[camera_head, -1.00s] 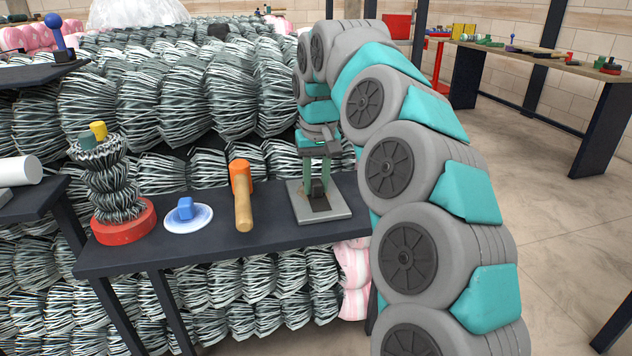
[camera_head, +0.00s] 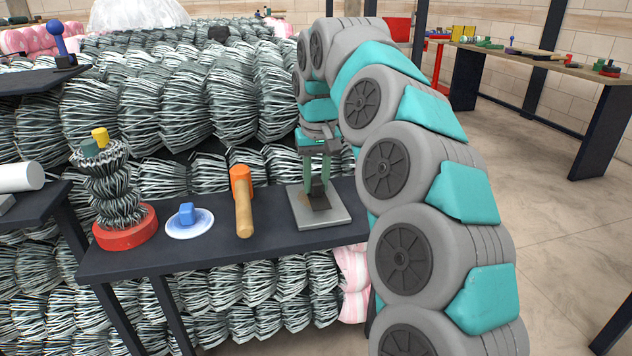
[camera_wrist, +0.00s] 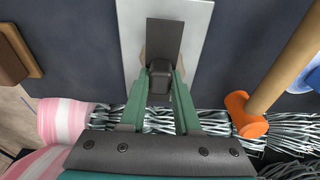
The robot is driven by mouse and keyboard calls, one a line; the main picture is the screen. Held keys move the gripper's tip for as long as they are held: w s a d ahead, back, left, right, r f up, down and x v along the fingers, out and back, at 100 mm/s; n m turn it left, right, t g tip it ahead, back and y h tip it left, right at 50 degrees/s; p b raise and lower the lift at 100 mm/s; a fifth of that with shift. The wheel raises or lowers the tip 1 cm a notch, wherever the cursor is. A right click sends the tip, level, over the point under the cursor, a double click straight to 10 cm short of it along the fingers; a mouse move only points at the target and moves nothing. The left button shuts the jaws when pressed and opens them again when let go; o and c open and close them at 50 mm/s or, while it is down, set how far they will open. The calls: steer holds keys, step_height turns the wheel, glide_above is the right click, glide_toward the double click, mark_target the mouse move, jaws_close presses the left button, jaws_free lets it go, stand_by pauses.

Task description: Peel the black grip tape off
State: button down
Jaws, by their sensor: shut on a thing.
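A light grey plate (camera_head: 336,218) lies flat on the dark bench, with a brownish patch on it. My gripper (camera_head: 317,184) points down over the plate, its green fingers shut on a small black piece, which I take as an end of the black grip tape. In the wrist view the black grip tape (camera_wrist: 165,36) runs as a dark strip along the plate (camera_wrist: 199,42), and a dark block sits between my fingertips (camera_wrist: 160,78). A tan edge shows beside the strip. How much of the tape is still stuck is hidden.
On the dark bench (camera_head: 225,252), left of the plate, are an orange-headed mallet (camera_head: 243,205), a white-and-blue dish (camera_head: 186,224) with a blue block, and a red-based stand (camera_head: 127,230) holding a wire coil. Wire coils (camera_head: 185,85) fill the space behind.

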steer(key=shift+r, duration=0.2)
steer(key=shift+r+p, duration=0.6)
steer(key=shift+r, duration=2.2)
